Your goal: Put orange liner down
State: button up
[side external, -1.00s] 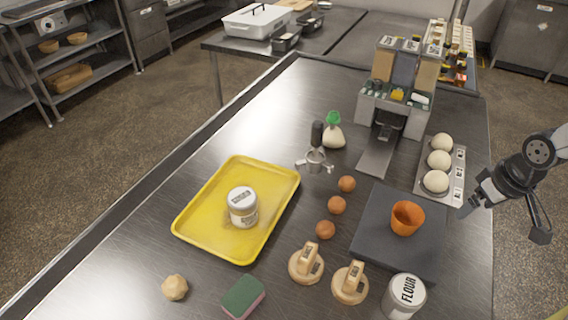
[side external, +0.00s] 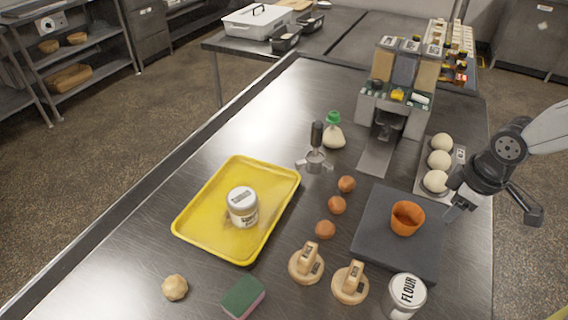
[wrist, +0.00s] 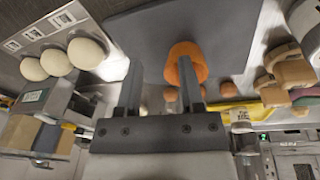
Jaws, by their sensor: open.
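The orange liner (side external: 407,218) is a small open cup. It stands upright on the dark grey square slab (side external: 378,245) at the right of the table. My gripper (side external: 452,213) is at the right edge of that slab, to the right of the liner and apart from it. In the wrist view the two fingers (wrist: 159,90) are spread with nothing between them. The liner (wrist: 186,62) shows there just beyond the right finger, which partly covers it.
Eggs in a holder (side external: 438,160) stand behind the slab. A flour tin (side external: 404,296) and two wooden-handled stamps (side external: 306,263) stand in front. Several brown balls (side external: 337,205) lie left of it. A yellow tray (side external: 190,218) holds a white jar (side external: 242,207).

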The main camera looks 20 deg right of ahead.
aim_at(413, 226)
jog(key=a+r+n, duration=0.1)
jog(key=a+n, duration=0.5)
jog(key=n, duration=0.1)
jog(key=shift+w+a+n+h, duration=0.15)
jog(key=shift+a+n+h, duration=0.15)
jog(key=shift+n, duration=0.1)
jog(key=shift+w+d+f, duration=0.1)
jog(key=shift+w+f, duration=0.1)
jog(key=shift+f, duration=1.05)
jog(key=shift+f, duration=0.15)
jog(key=shift+w+d+f, duration=0.1)
jog(key=shift+w+f, duration=0.1)
jog(key=shift+f, duration=0.6)
jog(key=shift+w+a+f, duration=0.1)
jog(key=shift+w+f, duration=0.1)
jog(key=shift+f, duration=0.6)
jog(key=shift+w+d+f, duration=0.1)
jog(key=shift+w+f, duration=0.1)
jog(key=shift+f, duration=0.6)
grip_shut()
